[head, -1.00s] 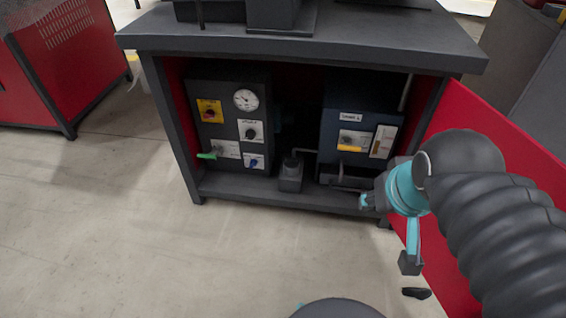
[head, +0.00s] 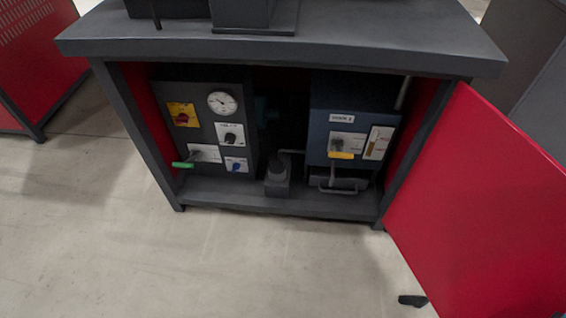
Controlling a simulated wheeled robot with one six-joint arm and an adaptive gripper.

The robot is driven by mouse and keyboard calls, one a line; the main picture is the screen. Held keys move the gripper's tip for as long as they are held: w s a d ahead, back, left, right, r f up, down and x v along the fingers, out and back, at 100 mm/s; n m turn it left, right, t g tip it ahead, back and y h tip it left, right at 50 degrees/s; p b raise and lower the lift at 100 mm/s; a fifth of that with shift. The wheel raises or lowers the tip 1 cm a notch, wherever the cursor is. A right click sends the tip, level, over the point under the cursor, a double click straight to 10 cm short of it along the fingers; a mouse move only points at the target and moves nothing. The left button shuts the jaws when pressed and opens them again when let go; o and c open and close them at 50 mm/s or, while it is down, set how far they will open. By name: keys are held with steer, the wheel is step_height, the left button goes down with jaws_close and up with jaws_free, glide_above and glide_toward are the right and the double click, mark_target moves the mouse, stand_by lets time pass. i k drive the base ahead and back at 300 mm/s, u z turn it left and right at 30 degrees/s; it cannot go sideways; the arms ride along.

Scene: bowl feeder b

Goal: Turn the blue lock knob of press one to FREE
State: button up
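The blue lock knob (head: 237,167) is a small blue knob on a white label plate, low on the right of the dark grey control panel (head: 208,95) in the left half of the open cabinet. Its lettering is too small to read, so I cannot tell its setting. A green-handled lever (head: 184,164) sticks out to its left, and a black knob (head: 230,138) sits above it. A round gauge (head: 222,103) and a red knob on a yellow plate (head: 183,115) are higher on the panel. My gripper is not in view.
A blue-grey box (head: 346,110) with a yellow-handled lever (head: 341,155) fills the cabinet's right half. A small grey unit (head: 278,180) stands between. The red door (head: 480,200) hangs open at right. The tabletop (head: 350,40) overhangs. The floor in front (head: 200,260) is clear.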

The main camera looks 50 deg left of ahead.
mark_target(236, 166)
steer(key=z, duration=0.1)
steer(key=k, duration=0.8)
steer(key=u, duration=1.25)
steer(key=i, duration=0.5)
